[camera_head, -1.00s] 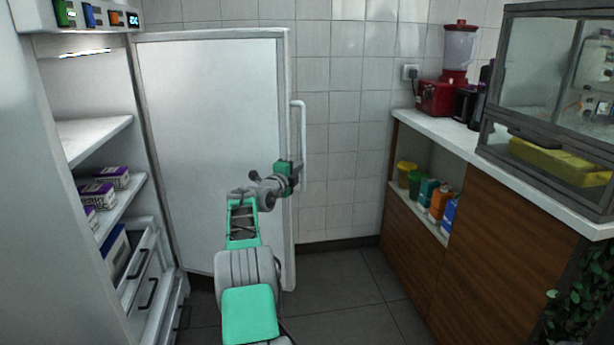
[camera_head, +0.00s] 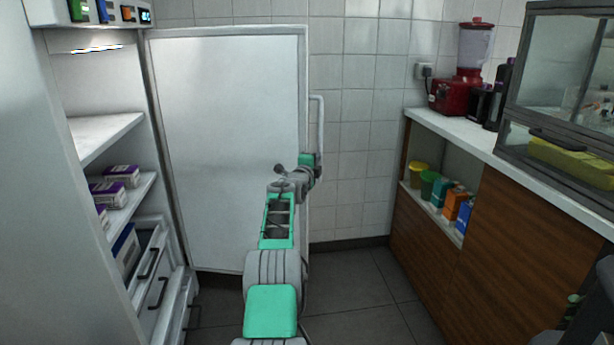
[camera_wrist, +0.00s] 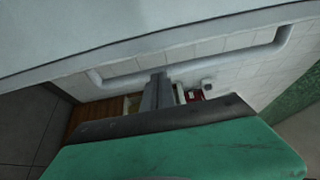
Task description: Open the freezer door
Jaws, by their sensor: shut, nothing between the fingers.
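The freezer door (camera_head: 225,140) stands wide open, its white inner face toward the head camera, hinged at the left to the freezer (camera_head: 60,180). Its white bar handle (camera_head: 319,135) runs upright along the door's free edge. In the wrist view the handle (camera_wrist: 200,47) crosses the upper part, beside the door (camera_wrist: 120,25). My gripper (camera_wrist: 158,85) is shut, its fingers close to the handle; I cannot tell whether they touch it. In the head view my arm reaches to the door's free edge, and the fingertips are hidden there.
Inside the freezer are shelves with purple-and-white boxes (camera_head: 114,192) and drawers (camera_head: 158,270) partly pulled out. A wooden counter (camera_head: 500,240) at the right carries a red blender (camera_head: 465,75) and a glass case (camera_head: 560,95). Grey floor (camera_head: 355,285) lies free between.

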